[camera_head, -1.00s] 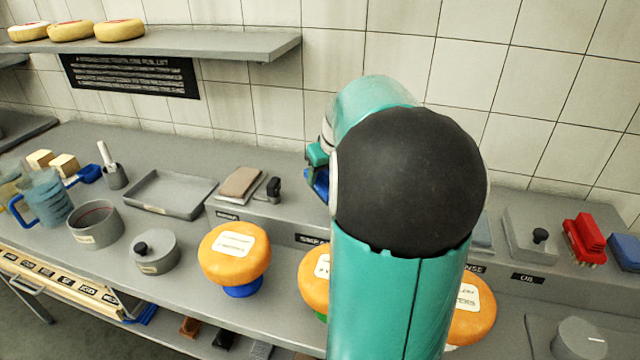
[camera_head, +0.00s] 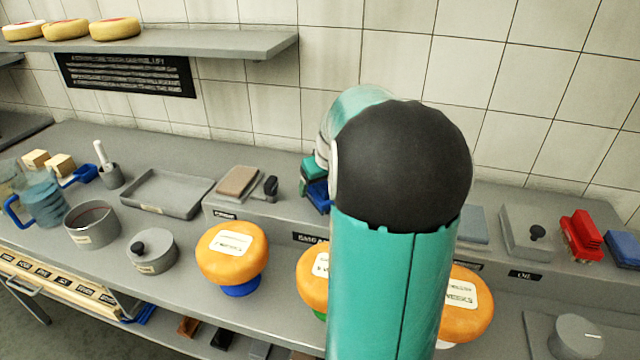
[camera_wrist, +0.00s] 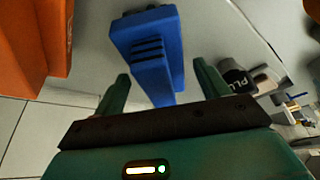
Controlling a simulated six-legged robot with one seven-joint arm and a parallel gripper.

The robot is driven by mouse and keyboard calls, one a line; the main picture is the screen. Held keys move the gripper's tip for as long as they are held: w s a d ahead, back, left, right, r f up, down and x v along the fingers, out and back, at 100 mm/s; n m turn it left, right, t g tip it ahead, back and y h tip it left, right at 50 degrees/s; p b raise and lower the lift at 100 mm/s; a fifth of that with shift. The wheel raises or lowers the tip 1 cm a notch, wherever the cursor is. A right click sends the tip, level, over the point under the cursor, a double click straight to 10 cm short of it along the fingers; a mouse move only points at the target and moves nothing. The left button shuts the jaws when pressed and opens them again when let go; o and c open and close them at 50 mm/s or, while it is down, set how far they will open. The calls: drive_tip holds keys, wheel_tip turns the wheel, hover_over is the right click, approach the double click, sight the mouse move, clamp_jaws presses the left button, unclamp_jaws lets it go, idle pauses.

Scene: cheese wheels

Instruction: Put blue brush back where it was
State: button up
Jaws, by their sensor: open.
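The blue brush (camera_wrist: 152,55) shows large in the wrist view, a blue block with dark ridges. Its near part reaches between the two fingertips of my gripper (camera_wrist: 161,74), with a visible gap on both sides. My gripper is open. In the head view a blue piece (camera_head: 318,195) shows just under a green part at my arm's left side, by the raised back shelf; most of the gripper is hidden behind the arm. I cannot tell whether the brush touches the shelf. Another blue block (camera_head: 622,248) lies at the far right.
A red brush (camera_head: 581,236) lies beside the right blue block. A grey holder (camera_head: 269,187) and brown block (camera_head: 238,181) stand left of my gripper. Orange cheese wheels (camera_head: 232,250) stand in front. An orange-red object (camera_wrist: 35,45) is close in the wrist view.

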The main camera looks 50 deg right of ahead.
drive_tip(key=v, duration=1.2)
drive_tip(key=shift+r, duration=0.2)
drive_tip(key=s+a+n, duration=0.1)
drive_tip(key=s+a, duration=0.1)
drive_tip(key=a, duration=1.2)
drive_tip(key=s+a+n, duration=0.2)
drive_tip(key=a, duration=1.2)
drive_tip(key=s+a+f+t+y, duration=0.1)
drive_tip(key=s+a+f, duration=0.3)
drive_tip(key=s+a, duration=0.2)
drive_tip(key=shift+a+f+n, duration=0.2)
drive_tip(key=shift+a+n, duration=0.1)
drive_tip(key=shift+a, duration=0.35)
drive_tip(key=shift+s, duration=0.1)
drive_tip(key=shift+c, duration=0.2)
